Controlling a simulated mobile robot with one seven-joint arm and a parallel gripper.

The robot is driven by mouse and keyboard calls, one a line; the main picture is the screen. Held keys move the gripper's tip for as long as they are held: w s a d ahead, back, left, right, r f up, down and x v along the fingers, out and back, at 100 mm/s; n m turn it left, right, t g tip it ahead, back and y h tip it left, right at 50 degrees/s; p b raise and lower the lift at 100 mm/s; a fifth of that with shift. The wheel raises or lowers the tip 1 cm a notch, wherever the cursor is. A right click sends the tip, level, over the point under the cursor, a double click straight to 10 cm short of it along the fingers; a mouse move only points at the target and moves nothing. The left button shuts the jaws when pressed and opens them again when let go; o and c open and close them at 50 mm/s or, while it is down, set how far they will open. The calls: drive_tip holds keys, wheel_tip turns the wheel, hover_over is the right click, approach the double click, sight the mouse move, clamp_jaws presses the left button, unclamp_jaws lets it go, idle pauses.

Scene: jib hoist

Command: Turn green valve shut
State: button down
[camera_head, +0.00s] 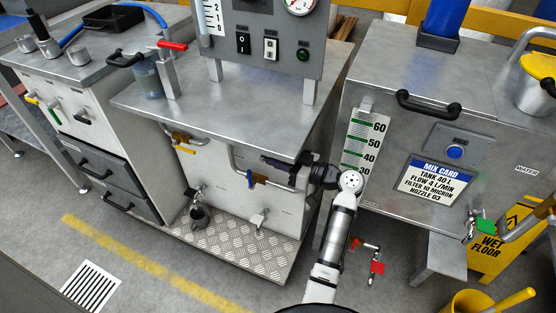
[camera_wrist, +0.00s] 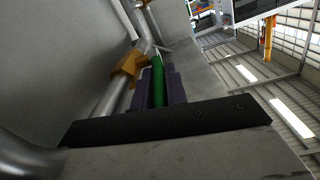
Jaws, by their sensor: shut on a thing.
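In the wrist view, a green valve handle (camera_wrist: 158,82) lies between the two dark fingers of my gripper (camera_wrist: 160,88), which are shut on it. A brass valve body (camera_wrist: 129,66) sits on a metal pipe just to its left. In the head view, my gripper (camera_head: 268,160) is at the front of the middle bench, under its top edge, beside a bent pipe with a blue handle (camera_head: 250,180). The gripped handle cannot be made out there. Another green piece (camera_head: 486,226) is on a small tap at the right cabinet.
A yellow handle (camera_head: 185,149) is left of my gripper, and a red handle (camera_head: 377,267) is low at the right. The middle bench top (camera_head: 240,100) overhangs the pipes. The grey cabinet (camera_head: 400,150) stands close right of my arm. A yellow bucket (camera_head: 474,304) is at lower right.

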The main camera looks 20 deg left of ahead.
drive_tip(key=shift+a+r+h+p, duration=0.15)
drive_tip(key=shift+r+h+p, duration=0.5)
drive_tip(key=shift+h, duration=0.25)
drive_tip(key=shift+a+r+h+p, duration=0.2)
drive_tip(key=shift+h+p, duration=0.4)
drive_tip(key=shift+h, duration=0.5)
drive_tip(key=shift+f, duration=0.1)
drive_tip(key=c, duration=1.7)
unclamp_jaws()
drive_tip(key=w+b+v, duration=0.1)
drive_tip(key=v, duration=1.2)
drive_tip(key=shift+s+d, duration=0.35)
drive_tip(key=shift+s, duration=0.05)
